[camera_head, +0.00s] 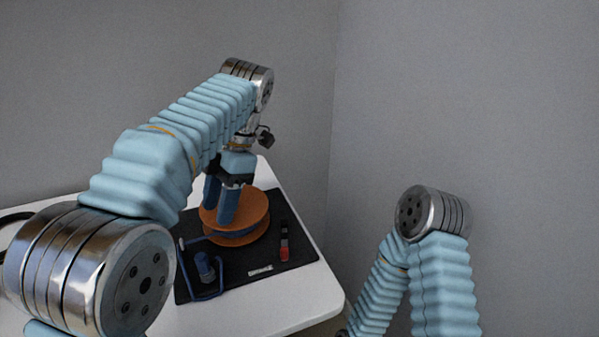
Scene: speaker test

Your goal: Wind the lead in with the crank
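An orange reel (256,212) with blue lead wound between its flanges stands on a black mat (297,250). A blue lead (221,283) lies in a loop on the mat, left of and in front of the reel. A small dark blue cylinder (204,266) stands inside that loop. My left gripper (220,215) points down over the reel, its two blue fingers at the reel's top. I cannot make out a crank; the fingers may hide it. Whether they hold anything is not visible. My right gripper is out of view.
A red and black piece (284,246) lies on the mat to the right of the reel. A small white label (260,271) is at the mat's front. The white table (318,290) ends on the right. A black cable (12,217) shows at the far left.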

